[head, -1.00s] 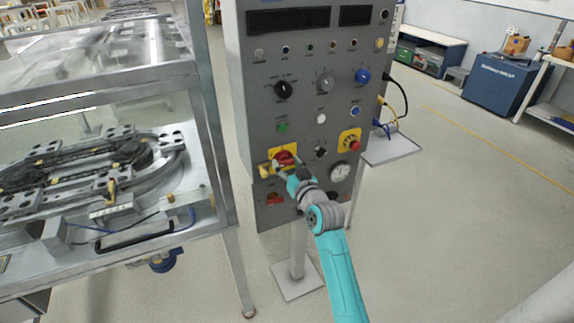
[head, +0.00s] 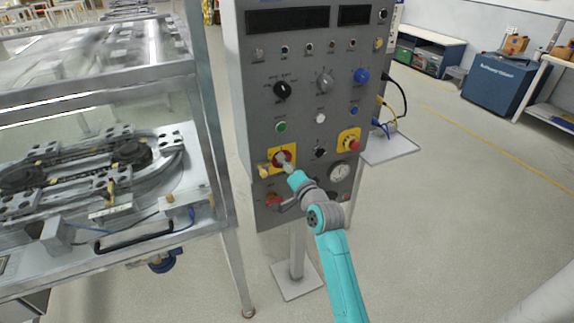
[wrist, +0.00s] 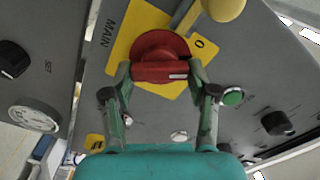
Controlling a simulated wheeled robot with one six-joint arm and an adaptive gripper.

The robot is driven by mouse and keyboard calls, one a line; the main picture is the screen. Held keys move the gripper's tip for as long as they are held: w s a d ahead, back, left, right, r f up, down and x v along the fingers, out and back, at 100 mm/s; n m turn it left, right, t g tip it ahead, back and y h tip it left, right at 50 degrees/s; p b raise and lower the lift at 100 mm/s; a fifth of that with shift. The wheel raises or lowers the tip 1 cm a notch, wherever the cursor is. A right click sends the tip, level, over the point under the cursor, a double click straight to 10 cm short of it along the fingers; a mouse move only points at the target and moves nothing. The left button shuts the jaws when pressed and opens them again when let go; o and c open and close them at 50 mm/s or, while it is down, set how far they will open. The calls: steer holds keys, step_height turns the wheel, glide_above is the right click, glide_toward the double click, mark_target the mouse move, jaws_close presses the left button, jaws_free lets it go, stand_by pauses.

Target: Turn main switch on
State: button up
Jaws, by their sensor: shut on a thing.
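The main switch is a red rotary knob (wrist: 160,52) on a yellow plate (wrist: 123,28) marked MAIN and 0 in the wrist view. Its grip bar lies crosswise in the picture, with a white mark near its right end. My gripper (wrist: 161,80) has one finger at each end of the bar and is shut on it. In the head view the yellow plate (head: 275,155) sits low on the grey panel, and my gripper (head: 287,166) reaches it from the lower right, partly hiding the red knob (head: 279,157).
A yellow knob (wrist: 222,8) stands out close to the switch. A green button (wrist: 233,96) is near the right finger. A red emergency stop (head: 353,145) and a white gauge (head: 339,172) are to the right on the panel. A framed ring-track table (head: 215,150) stands left.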

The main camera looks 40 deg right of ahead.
steer(key=m, duration=0.6)
steer(key=shift+f, duration=0.15)
steer(key=shift+m, duration=0.3)
steer(key=o, duration=1.2)
steer(key=shift+d, duration=0.1)
steer(key=shift+c, duration=0.2)
steer(key=shift+s, duration=0.1)
steer(key=v, duration=1.2)
